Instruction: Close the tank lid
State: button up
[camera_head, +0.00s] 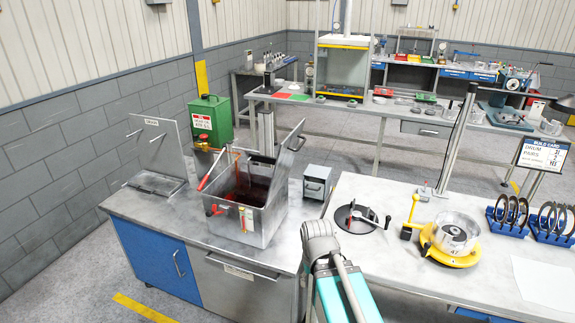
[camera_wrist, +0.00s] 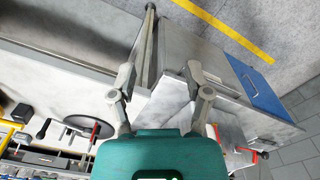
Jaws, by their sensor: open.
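The tank (camera_head: 262,224) is an open grey metal box on the left bench, with dark red showing inside. Its lid (camera_head: 287,155) stands raised and tilted at the tank's back right side, leaving the top open. Red-handled tools lean in the tank. In the wrist view, part of what looks like the tank (camera_wrist: 228,128) shows at the lower right, partly hidden behind my gripper. My gripper (camera_wrist: 158,77) is open, its two fingers spread with nothing between them. In the head view my arm rises in front, right of the tank; the fingers cannot be made out there.
An upright metal plate (camera_head: 164,143) stands left of the tank; a green can (camera_head: 210,122) is behind. A small grey box (camera_head: 317,182) sits right of the tank. The right bench holds a round black plate (camera_head: 352,218) and a yellow fixture (camera_head: 450,256).

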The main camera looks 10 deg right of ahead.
jog(key=shift+w+a, duration=0.1)
jog(key=shift+w, duration=0.3)
jog(key=c, duration=0.4)
jog(key=w+m+y, duration=0.2)
jog(key=w, duration=0.1)
jog(key=w+a+r+m+y, duration=0.1)
jog(key=w+m+y, duration=0.1)
jog(key=w, duration=0.1)
jog(key=w+a+r+m+t+y, duration=0.1)
jog(key=w+m+y, duration=0.1)
jog(key=w, duration=0.1)
jog(key=shift+a+r+m, duration=0.2)
jog(key=shift+a+m, duration=0.05)
jog(key=shift+m, duration=0.05)
grip_shut()
jog(key=w+d+r+m+t+y, duration=0.4)
jog(key=w+d+r+m+y, duration=0.2)
jog(key=w+d+r+m, duration=0.1)
jog(key=w+d+r+m+t+y, duration=0.5)
jog(key=w+r+m, duration=0.5)
jog(key=w+r, duration=0.2)
jog(key=d+r+y, duration=0.1)
jog(key=d, duration=0.1)
jog(key=shift+d+b, duration=0.3)
jog(key=shift+d, duration=0.1)
jog(key=shift+w, duration=0.1)
